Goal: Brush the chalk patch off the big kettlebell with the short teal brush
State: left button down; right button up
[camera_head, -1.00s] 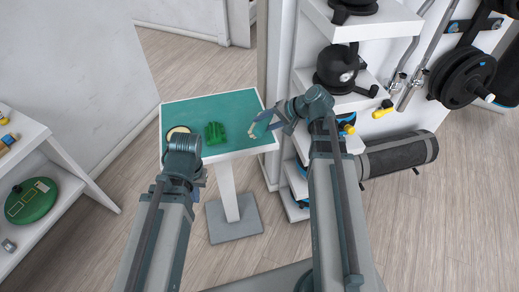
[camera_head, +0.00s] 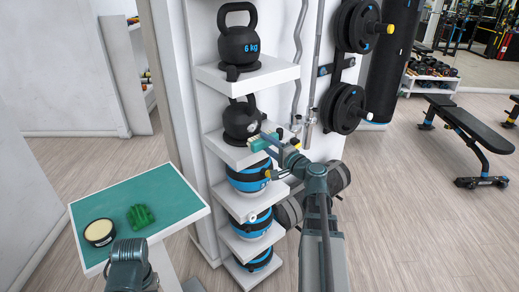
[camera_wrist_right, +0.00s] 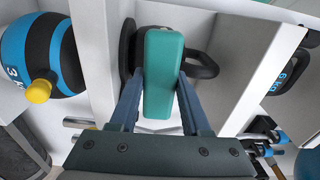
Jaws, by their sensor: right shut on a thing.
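The teal brush (camera_head: 262,143) is in my right gripper (camera_head: 272,151), beside the second shelf of the rack. In the right wrist view the teal brush (camera_wrist_right: 163,72) fills the space between the two fingers (camera_wrist_right: 160,104). The black kettlebell (camera_head: 238,120) on that shelf has a pale patch (camera_head: 253,126) on its right side, close to the brush. I cannot tell if they touch. In the wrist view the brush hides much of this kettlebell (camera_wrist_right: 204,66). Part of my left arm shows at bottom left; its gripper is out of sight.
A 6 kg kettlebell (camera_head: 238,43) stands on the shelf above. Blue and black balls (camera_head: 248,177) fill the lower shelves. Bars and weight plates (camera_head: 348,108) hang at right. A teal-topped table (camera_head: 166,200) at left holds a green object (camera_head: 140,216) and a round tin (camera_head: 99,232).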

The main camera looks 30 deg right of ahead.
jog(key=shift+w, duration=0.1)
jog(key=shift+w+a, duration=0.25)
jog(key=shift+w, duration=1.25)
jog(key=shift+w+a, duration=0.2)
jog(key=shift+w, duration=1.25)
jog(key=shift+w+a, duration=0.1)
jog(key=shift+w, duration=0.8)
jog(key=shift+d, duration=1.65)
jog(key=shift+w+d, duration=0.1)
jog(key=shift+w+d, duration=0.15)
jog(key=shift+d, duration=0.6)
jog(key=shift+w+d, duration=0.15)
jog(key=shift+d, duration=0.6)
jog(key=shift+s+a, duration=0.1)
jog(key=shift+a, duration=0.05)
